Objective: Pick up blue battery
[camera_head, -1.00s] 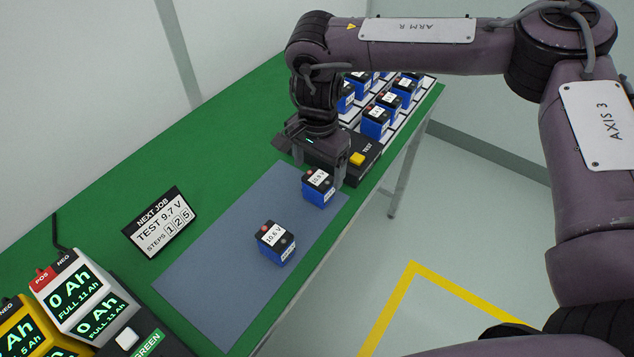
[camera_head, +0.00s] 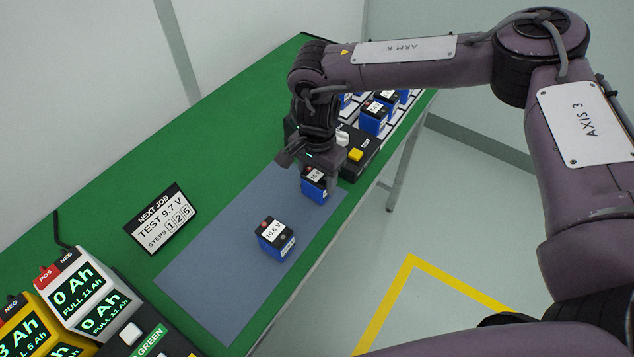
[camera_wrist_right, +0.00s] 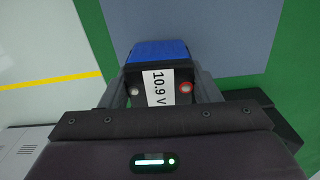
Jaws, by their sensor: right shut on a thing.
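A blue battery with a black top and a label reading 10.9 V (camera_wrist_right: 160,50) is between the fingers of my right gripper (camera_head: 318,178). The gripper is shut on it from above. In the head view this battery (camera_head: 314,189) is at the far end of the grey-blue mat (camera_head: 215,280), its top partly hidden by the gripper. I cannot tell whether it is clear of the mat. A second blue battery, labelled 10.6 V (camera_head: 276,240), stands free on the mat nearer to me. My left gripper is not in view.
A black tester with a yellow button (camera_head: 355,154) stands just behind the gripper. Several more blue batteries (camera_head: 373,118) stand on a white rack beyond. A NEXT JOB sign (camera_head: 160,218) and charge displays (camera_head: 88,300) are at left. The mat's left part is clear.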

